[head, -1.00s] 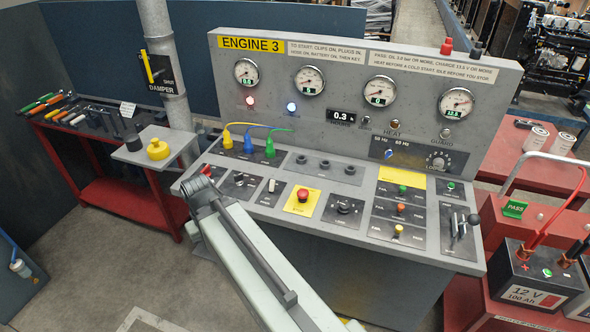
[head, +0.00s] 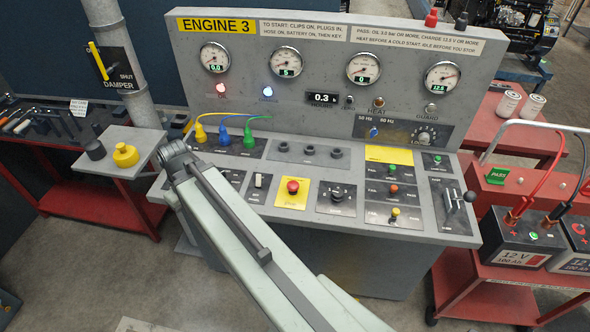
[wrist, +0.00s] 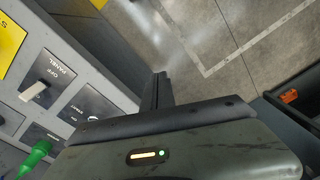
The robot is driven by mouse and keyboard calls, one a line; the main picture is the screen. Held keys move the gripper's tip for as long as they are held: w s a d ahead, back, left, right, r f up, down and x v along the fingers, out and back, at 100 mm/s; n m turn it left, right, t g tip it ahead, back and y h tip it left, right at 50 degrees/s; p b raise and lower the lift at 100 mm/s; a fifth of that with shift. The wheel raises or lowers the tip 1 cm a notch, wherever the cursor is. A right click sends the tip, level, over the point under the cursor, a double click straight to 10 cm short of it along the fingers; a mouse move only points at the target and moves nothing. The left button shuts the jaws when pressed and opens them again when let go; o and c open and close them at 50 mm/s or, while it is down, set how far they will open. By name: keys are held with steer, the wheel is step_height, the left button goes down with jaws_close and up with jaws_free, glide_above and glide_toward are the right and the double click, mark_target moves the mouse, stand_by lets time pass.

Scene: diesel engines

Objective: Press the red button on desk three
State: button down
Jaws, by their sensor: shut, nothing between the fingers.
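The red button (head: 292,186) is a round mushroom head on a yellow plate (head: 290,202), low in the middle-left of the ENGINE 3 desk (head: 424,229). My arm crosses the front of the desk, its far end over the desk's left edge, left of the button. My gripper is hidden in the head view. In the wrist view my gripper (wrist: 158,90) is shut and empty, its fingers seen against the floor beside the desk panel. That view shows a corner of a yellow plate (wrist: 10,38) at upper left; the button itself is outside it.
Left of the button are a white switch (head: 259,181) and blue, yellow and green plugs (head: 249,138). A rotary knob (head: 336,192) is to its right. A red battery cart (head: 480,268) stands right.

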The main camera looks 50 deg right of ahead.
steer(key=s+d+r+n+t+p, duration=0.1)
steer(key=s+d+r+p, duration=0.2)
steer(key=d, duration=0.8)
steer(key=s+d+r+n+p, duration=0.2)
steer(key=s+d+r, duration=0.3)
steer(key=d, duration=0.7)
steer(key=s+d+r+n+t+y+p, duration=0.1)
steer(key=s+d+r+p, duration=0.3)
steer(key=d, duration=0.8)
steer(key=shift+s+r+n+t+p, duration=0.35)
steer(key=shift+s+n+p, duration=0.1)
steer(key=shift+s+n, duration=0.25)
steer(key=shift+f, duration=0.1)
steer(key=b, duration=1.3)
glide_above(291, 183)
steer(key=f, duration=1.2)
steer(key=shift+s+d+f, duration=0.35)
steer(key=shift+s+d, duration=0.05)
steer(key=shift+f+b, duration=0.35)
steer(key=shift+f, duration=0.05)
